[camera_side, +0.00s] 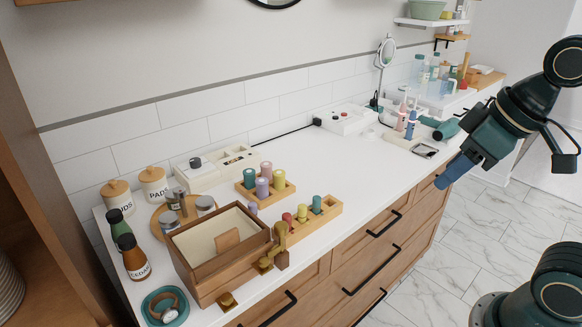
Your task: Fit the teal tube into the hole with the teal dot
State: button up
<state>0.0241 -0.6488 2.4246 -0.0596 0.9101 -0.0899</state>
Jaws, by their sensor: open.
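A teal tube (250,177) stands upright in the rear wooden rack (279,194), beside lilac and yellow tubes. Another short teal piece (317,203) stands near the right end of the front wooden rack (333,208), in a row with yellow (302,211) and red (287,219) pieces. The coloured dots and any empty hole are too small to make out. My gripper (442,184) is at the right, in the air off the counter's front edge, far from both racks. It is open and nothing shows in it.
The white counter (350,165) is clear between the racks and the bottles and holder (402,140) at right.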

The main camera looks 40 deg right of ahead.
jog(key=shift+s+d+f+m, duration=0.15)
jog(key=shift+s+f+m, duration=0.2)
jog(key=shift+s, duration=0.25)
jog(key=shift+s+d+f+m, duration=0.2)
jog(key=shift+s+m, duration=0.15)
jog(key=shift+s, duration=0.25)
